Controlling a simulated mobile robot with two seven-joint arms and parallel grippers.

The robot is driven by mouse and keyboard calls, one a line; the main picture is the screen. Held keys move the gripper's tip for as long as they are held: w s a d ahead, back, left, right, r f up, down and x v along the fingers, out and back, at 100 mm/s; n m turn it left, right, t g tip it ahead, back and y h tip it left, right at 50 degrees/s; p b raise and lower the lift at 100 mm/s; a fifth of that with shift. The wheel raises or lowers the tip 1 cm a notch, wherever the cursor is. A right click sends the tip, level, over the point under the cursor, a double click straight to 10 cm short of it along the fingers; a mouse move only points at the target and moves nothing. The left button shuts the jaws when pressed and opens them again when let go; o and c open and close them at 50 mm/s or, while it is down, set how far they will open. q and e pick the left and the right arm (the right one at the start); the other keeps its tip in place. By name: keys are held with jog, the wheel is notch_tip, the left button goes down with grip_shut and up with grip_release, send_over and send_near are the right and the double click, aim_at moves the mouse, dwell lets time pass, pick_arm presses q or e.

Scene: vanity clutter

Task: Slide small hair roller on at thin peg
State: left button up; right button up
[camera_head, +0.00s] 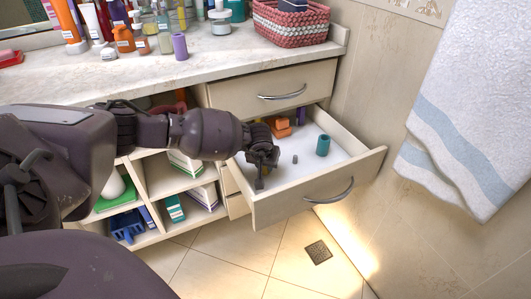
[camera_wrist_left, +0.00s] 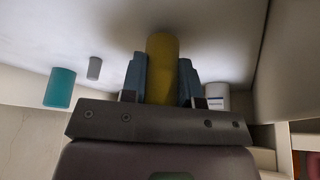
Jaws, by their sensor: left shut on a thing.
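My left gripper (camera_head: 262,178) reaches into the open drawer (camera_head: 318,190). In the left wrist view its fingers (camera_wrist_left: 161,80) are shut on a yellow cylinder, seemingly a hair roller (camera_wrist_left: 162,50). The gripper hides this roller in the head view. A thin grey peg (camera_head: 295,159) stands in the drawer just right of the gripper; it also shows in the left wrist view (camera_wrist_left: 95,68). The yellow roller is apart from it. A wider teal cylinder (camera_head: 323,145) stands farther right, also in the left wrist view (camera_wrist_left: 60,88). My right gripper is out of view.
Orange items (camera_head: 281,126) lie at the drawer's back. The closed drawer (camera_head: 275,88) above overhangs that area. A white cylinder (camera_wrist_left: 216,97) is beside the fingers in the left wrist view. A purple cylinder (camera_head: 180,46), bottles and a woven basket (camera_head: 290,22) stand on the counter.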

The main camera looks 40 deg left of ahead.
pick_arm(q)
jog(key=shift+f, duration=0.6)
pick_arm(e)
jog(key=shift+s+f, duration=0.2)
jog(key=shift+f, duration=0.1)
pick_arm(q)
jog(key=o, duration=1)
jog(key=shift+r, duration=0.1)
jog(key=shift+c, duration=0.2)
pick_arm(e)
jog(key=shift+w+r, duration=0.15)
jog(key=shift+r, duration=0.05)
pick_arm(q)
jog(key=shift+r, duration=0.15)
jog(key=v, duration=0.2)
jog(key=p+v, duration=0.1)
jog(key=v, duration=0.1)
jog(key=shift+w+r, duration=0.2)
jog(key=shift+w, duration=0.05)
jog(key=p+v, duration=0.2)
jog(key=v, duration=0.4)
jog(key=shift+s+r, duration=0.15)
jog(key=shift+s, duration=0.2)
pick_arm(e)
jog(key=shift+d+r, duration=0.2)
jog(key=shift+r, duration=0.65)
